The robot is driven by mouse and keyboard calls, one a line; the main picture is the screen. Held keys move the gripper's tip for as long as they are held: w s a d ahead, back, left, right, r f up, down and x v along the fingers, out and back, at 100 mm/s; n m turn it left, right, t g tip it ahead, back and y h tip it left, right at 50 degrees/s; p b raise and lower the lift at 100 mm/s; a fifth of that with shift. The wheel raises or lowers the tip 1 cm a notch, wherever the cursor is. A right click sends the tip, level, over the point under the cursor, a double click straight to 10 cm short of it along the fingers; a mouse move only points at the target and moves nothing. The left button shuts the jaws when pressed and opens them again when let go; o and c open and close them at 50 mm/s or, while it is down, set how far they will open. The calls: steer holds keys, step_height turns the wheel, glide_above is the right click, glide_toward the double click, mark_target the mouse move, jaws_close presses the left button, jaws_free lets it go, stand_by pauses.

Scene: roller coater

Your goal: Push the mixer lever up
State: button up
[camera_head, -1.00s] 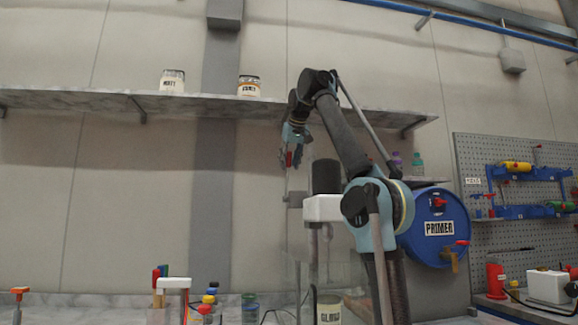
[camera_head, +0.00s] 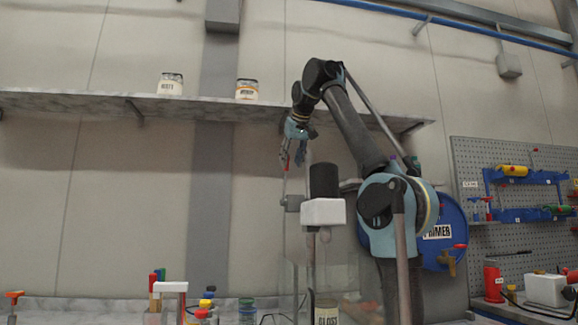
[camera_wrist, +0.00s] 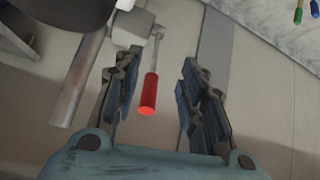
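The mixer has a black motor (camera_head: 323,180), a white head (camera_head: 323,211) and a grey clamp block (camera_head: 293,202) on a metal post. Its lever (camera_head: 285,160) has a red grip on a thin metal rod, which rises from the clamp block. In the wrist view the red grip (camera_wrist: 149,92) points toward the gripper's palm and appears between the fingers. My gripper (camera_head: 291,155) is open at the top end of the lever. In the wrist view my gripper (camera_wrist: 158,68) has a visible gap around the grip. Contact cannot be told.
A wall shelf (camera_head: 60,103) with two labelled jars (camera_head: 170,85) (camera_head: 246,89) is behind my arm. A blue primer drum (camera_head: 452,222) stands right of my arm, partly hidden. A gloss container (camera_head: 326,312) is under the mixer. Coloured-lid jars (camera_head: 247,308) stand on the bench.

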steer(key=s+d, duration=0.1)
steer(key=s, duration=0.5)
steer(key=shift+d, duration=0.4)
